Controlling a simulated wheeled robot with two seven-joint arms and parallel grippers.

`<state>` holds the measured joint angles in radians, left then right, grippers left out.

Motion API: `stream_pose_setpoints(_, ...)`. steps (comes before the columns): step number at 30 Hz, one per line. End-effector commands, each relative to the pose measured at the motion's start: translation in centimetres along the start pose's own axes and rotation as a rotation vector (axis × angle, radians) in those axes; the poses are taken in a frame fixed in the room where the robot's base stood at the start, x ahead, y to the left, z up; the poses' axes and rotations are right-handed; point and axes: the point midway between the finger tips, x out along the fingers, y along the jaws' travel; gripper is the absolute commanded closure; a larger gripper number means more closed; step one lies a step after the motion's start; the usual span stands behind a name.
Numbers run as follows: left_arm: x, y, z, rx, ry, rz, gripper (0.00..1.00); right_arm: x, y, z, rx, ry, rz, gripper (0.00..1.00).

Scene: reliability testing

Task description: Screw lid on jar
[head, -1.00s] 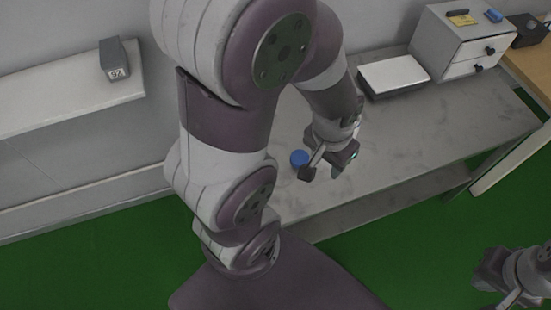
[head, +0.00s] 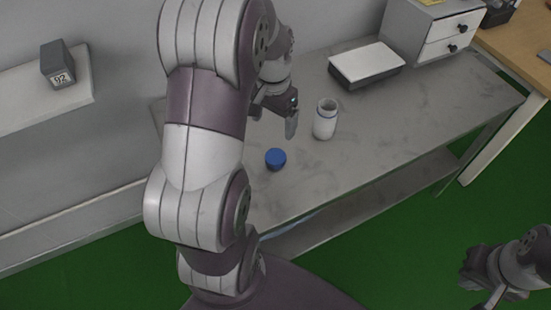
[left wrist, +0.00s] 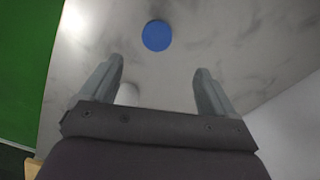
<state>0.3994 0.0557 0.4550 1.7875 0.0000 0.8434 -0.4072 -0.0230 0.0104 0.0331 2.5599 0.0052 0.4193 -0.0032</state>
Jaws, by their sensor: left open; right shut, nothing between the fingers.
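The blue lid (head: 275,159) lies on the grey table, left of and nearer than the jar. It also shows in the left wrist view (left wrist: 157,36), beyond the fingertips. The white jar (head: 325,119) stands upright and uncovered on the table. A pale shape between the fingers in the left wrist view may be the jar, mostly hidden. My left gripper (head: 278,121) is open and empty above the table, left of the jar and behind the lid; its open fingers show in the left wrist view (left wrist: 158,85). My right gripper (head: 482,292) is shut and empty at the lower right, away from the table.
A white-topped box (head: 366,63) lies behind the jar, and a drawer cabinet (head: 432,32) stands at the back right. A wooden table (head: 518,42) adjoins on the right. A clock-like block (head: 58,64) sits on the left ledge. The table right of the jar is clear.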

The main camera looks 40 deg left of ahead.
Motion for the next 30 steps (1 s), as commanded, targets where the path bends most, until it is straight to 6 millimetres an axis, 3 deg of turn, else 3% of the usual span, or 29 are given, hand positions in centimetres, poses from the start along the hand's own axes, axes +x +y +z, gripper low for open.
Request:
stream_pose_setpoints(12, 6.8, 0.1, 0.0, 0.000, -0.003, 0.001, 0.11, 1.2, 0.0, 0.2, 0.000, -0.001, 0.000, 1.00)
stream_pose_setpoints(25, 7.7, 0.1, 0.0, 0.000, -0.001, 0.000, 0.11, 1.3, 0.0, 0.2, 0.000, -0.001, 0.000, 1.00)
stream_pose_setpoints(30, 10.2, 0.6, 0.0, 0.000, -0.003, 0.001, 0.11, 1.8, 0.0, 0.2, 0.000, -0.001, 0.000, 1.00)
